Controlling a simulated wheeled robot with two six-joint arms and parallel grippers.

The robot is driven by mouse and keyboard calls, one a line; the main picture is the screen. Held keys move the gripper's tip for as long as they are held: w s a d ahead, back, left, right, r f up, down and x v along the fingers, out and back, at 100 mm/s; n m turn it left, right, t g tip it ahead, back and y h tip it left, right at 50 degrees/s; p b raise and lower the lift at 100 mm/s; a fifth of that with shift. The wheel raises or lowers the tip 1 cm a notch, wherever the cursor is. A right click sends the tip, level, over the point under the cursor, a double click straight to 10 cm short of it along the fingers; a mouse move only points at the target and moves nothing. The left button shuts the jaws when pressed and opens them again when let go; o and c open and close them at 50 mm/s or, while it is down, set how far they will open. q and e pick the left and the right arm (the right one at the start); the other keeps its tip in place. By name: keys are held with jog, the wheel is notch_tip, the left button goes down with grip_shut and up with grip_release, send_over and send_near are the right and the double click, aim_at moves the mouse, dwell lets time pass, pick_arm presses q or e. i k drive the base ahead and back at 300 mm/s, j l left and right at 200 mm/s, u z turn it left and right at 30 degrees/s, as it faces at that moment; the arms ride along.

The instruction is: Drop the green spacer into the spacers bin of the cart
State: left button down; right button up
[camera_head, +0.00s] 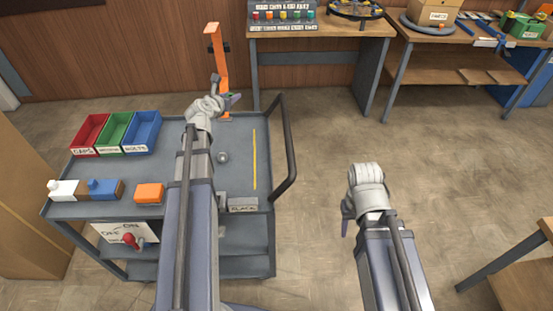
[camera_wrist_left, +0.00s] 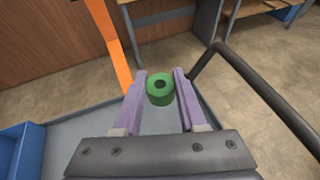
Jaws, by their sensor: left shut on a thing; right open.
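Three open bins stand at the cart's far left: a red one (camera_head: 82,133), a green one (camera_head: 112,133) and a blue one (camera_head: 142,134). My right gripper (camera_head: 348,215) is open and empty over the floor right of the cart.
An orange upright bracket (camera_head: 219,60) stands at the cart's far edge, close behind my left gripper. A dark handle (camera_head: 290,150) rises on the cart's right. White and blue bottles (camera_head: 100,188) and an orange block (camera_head: 149,193) lie near the front.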

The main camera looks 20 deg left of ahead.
aim_at(116, 139)
jog(key=k+j, duration=0.1)
jog(key=j, duration=0.3)
jog(key=k+j+z, duration=0.1)
jog(key=j, duration=0.35)
jog(key=k+j, duration=0.15)
jog(key=j, duration=0.25)
jog(key=k+j, duration=0.1)
jog(key=j, duration=0.3)
jog(key=k+j+z, duration=0.1)
jog(key=j, duration=0.35)
jog(key=k+j, duration=0.15)
jog(key=j, duration=0.25)
jog(key=k+j+z, duration=0.1)
jog(key=j, duration=0.3)
